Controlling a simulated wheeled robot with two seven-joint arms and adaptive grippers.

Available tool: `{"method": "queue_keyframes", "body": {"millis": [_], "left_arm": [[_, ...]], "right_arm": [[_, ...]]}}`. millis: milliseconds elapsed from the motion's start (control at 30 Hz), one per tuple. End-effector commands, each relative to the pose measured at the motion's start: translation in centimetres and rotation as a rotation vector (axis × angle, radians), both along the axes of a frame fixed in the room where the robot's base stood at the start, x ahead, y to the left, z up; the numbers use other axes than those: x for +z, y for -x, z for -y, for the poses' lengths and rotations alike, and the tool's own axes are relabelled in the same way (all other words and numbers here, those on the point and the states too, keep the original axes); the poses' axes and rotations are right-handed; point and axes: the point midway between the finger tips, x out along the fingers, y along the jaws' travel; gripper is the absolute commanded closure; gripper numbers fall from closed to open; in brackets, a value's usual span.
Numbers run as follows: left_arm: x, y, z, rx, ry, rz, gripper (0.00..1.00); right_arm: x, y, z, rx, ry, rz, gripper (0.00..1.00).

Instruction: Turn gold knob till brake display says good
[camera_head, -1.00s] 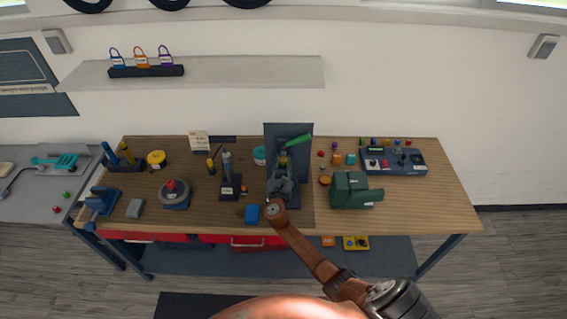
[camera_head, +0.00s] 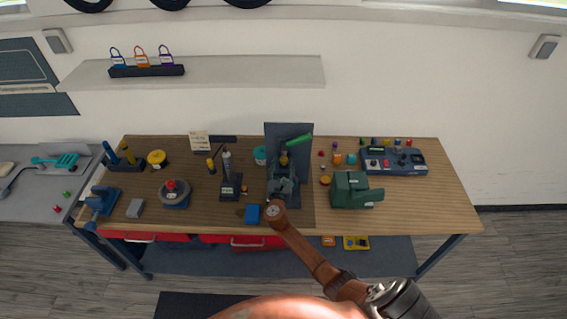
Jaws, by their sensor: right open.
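A dark upright stand (camera_head: 302,131) with a green lever (camera_head: 298,141) is at the middle of the workbench. A small gold knob (camera_head: 284,159) shows on it, below the lever. My right gripper (camera_head: 283,180) is open just in front of the knob, at the stand's lower part. It hides part of the stand, and I cannot tell whether its fingers touch the knob. A small green screen (camera_head: 376,150) is on a blue console at the right; its text is too small to read, and I cannot tell whether it is the brake display. My left gripper is not in view.
A green machine (camera_head: 350,191) stands close to the right of my gripper. A dark post tool (camera_head: 228,186) and a round grey device (camera_head: 174,197) are further left.

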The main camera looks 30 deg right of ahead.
Motion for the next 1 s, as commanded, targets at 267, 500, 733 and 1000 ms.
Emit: {"method": "queue_keyframes", "body": {"millis": [267, 500, 733, 1000], "left_arm": [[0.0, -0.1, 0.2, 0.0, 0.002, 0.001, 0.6], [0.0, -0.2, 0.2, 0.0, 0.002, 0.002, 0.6], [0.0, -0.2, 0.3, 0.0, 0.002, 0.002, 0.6], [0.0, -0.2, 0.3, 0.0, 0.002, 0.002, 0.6]], "right_arm": [[-0.2, 4.2, -3.1, 0.001, -0.004, -0.002, 0.56], [-0.1, 7.7, -5.7, 0.001, -0.001, -0.002, 0.56], [-0.1, 9.1, -6.8, 0.0, -0.001, -0.002, 0.56], [-0.1, 9.2, -6.9, 0.0, -0.001, -0.001, 0.56]]}}
